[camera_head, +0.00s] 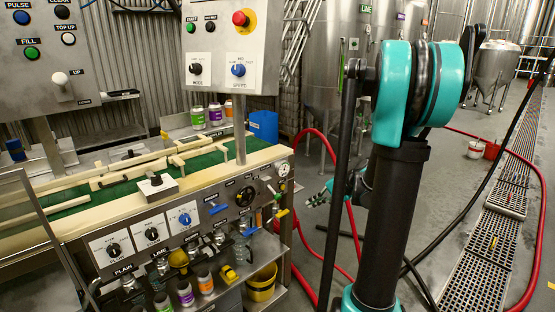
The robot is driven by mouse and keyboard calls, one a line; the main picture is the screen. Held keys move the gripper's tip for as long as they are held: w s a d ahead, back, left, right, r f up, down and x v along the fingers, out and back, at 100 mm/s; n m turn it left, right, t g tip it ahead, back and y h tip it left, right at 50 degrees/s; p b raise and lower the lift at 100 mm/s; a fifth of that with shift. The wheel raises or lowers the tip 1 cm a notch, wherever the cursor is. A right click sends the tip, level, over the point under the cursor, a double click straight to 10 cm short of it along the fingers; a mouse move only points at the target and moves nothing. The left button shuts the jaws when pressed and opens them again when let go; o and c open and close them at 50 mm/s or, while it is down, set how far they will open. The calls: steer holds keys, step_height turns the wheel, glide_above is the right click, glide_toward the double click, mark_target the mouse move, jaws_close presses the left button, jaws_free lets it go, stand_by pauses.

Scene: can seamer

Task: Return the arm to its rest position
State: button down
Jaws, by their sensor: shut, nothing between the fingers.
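My arm, teal and black, fills the right middle of the head view, with a thick black link rising to a large teal joint. My gripper (318,197) shows small beside the black link, low over the floor to the right of the machine. It is shut and holds nothing. Part of the arm behind it is hidden by the thick link. The can seamer's control panel (190,222), with knobs and a gauge, stands to the left, apart from my gripper.
A green conveyor (205,161) runs along the machine's top. An upright control box (231,46) stands above it. Several small cans stand on the shelf below. A yellow bucket (262,284) sits there too. Red hoses (521,165) and a floor drain (494,240) lie on the right.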

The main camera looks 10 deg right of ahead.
steer(key=s+a+f+n+g+h, duration=0.1)
steer(key=s+f+n+h, duration=0.2)
steer(key=s, duration=0.8)
steer(key=s+a+f+n+h, duration=0.1)
steer(key=s+f+n+h, duration=0.2)
steer(key=s, duration=0.9)
steer(key=n+h, duration=0.1)
steer(key=n, duration=0.1)
steer(key=shift+a+f+n+g, duration=0.25)
steer(key=shift+n+g, duration=0.05)
steer(key=shift+g, duration=0.1)
